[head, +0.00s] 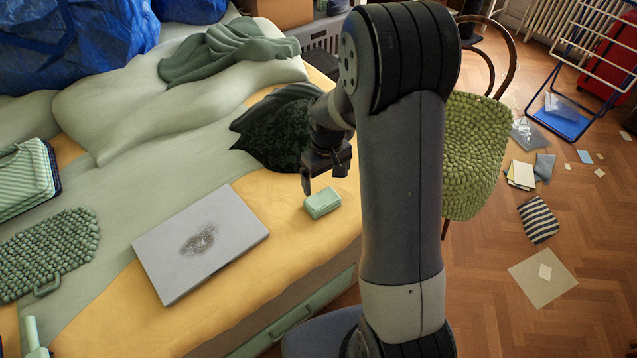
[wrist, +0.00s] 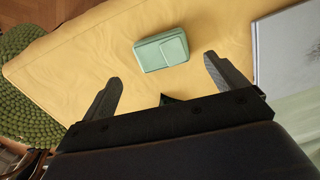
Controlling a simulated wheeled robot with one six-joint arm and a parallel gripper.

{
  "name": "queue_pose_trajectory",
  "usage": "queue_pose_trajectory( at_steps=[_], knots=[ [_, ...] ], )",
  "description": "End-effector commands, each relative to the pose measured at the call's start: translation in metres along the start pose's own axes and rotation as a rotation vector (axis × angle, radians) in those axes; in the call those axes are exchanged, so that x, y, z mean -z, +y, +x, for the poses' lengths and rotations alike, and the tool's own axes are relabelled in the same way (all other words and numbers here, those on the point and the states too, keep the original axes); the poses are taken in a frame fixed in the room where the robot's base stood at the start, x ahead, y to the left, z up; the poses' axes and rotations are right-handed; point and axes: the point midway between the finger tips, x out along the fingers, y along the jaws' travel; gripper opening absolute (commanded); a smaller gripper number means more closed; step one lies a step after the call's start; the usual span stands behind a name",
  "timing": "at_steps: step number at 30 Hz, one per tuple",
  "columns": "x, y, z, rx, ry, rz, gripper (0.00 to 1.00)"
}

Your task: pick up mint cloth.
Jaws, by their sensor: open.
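The mint cloth (head: 322,203) is a small, thick, rounded mint-green block, seemingly folded, lying on the yellow bed cover near its front edge. In the wrist view the mint cloth (wrist: 161,50) lies ahead of the gap between my fingers, with a flap-like patch on its right part. My gripper (head: 324,182) is open and empty, pointing down just behind and above it in the head view. In the wrist view my gripper (wrist: 162,70) has its fingers spread on either side, apart from the cloth.
A grey laptop-like slab (head: 200,242) lies left of the cloth. A dark green cloth (head: 265,130) lies behind my gripper. A green woven chair (head: 475,150) stands right of the bed. Yellow cover around the mint cloth is clear.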

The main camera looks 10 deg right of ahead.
Motion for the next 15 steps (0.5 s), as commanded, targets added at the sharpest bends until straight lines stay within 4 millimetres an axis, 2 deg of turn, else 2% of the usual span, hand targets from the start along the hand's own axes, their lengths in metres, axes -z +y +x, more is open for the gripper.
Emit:
queue_pose_trajectory(
  at_steps=[3,15],
  knots=[
    [0.006,0.001,0.010,0.002,-0.003,-0.011,1.00],
    [0.007,0.001,0.062,0.003,-0.005,-0.012,1.00]
  ],
)
